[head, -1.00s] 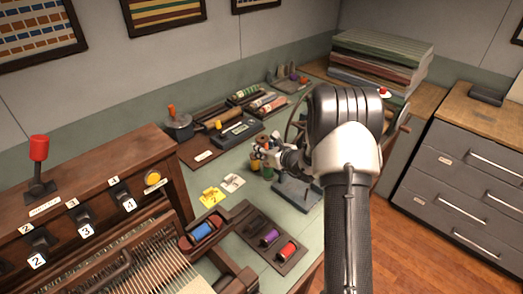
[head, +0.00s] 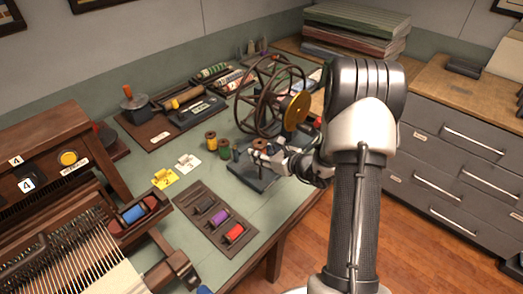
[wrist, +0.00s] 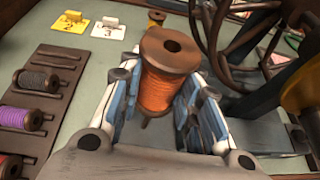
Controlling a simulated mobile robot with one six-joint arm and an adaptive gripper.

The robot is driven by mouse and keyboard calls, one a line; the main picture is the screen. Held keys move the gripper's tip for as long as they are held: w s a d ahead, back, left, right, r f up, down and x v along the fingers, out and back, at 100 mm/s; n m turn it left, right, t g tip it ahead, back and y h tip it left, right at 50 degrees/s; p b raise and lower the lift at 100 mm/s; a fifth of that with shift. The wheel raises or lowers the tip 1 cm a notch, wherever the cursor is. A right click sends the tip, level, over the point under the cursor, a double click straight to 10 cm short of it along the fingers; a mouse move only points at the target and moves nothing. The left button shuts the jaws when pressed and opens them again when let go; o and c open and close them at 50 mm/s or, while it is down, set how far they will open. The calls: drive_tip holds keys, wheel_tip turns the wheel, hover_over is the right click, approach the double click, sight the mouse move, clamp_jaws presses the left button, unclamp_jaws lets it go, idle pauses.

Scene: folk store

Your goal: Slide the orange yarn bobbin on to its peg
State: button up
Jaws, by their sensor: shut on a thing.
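The orange yarn bobbin (wrist: 165,80), with brown wooden ends, stands nearly upright between the fingers of my gripper (wrist: 160,105) in the wrist view. My gripper is shut on it, fingers on both sides. In the head view my gripper (head: 268,156) is at the table's right side, below the spoked wheel; the bobbin is small and partly hidden there. A dark wooden rack (head: 199,222) lies to the left, with grey, purple and red bobbins lying on it. Its far end has an empty place with a small wooden peg (wrist: 60,56).
A spoked wheel (head: 258,98) on a stand is close to my gripper. A yellow-brown bobbin (head: 211,141) and a green bobbin (head: 225,149) stand nearby. Yellow card 2 (head: 165,179) and white card 3 (head: 188,162) lie flat between rack and bobbins. A loom stands left.

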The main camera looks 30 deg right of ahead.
sight(260, 167)
drive_tip(key=shift+f, duration=0.65)
drive_tip(key=shift+f+b, duration=0.2)
drive_tip(key=shift+b, duration=0.55)
drive_tip(key=shift+f+b, duration=2.25)
drive_tip(key=shift+f, duration=1.7)
drive_tip(key=o, duration=1.1)
drive_tip(key=shift+d, duration=0.1)
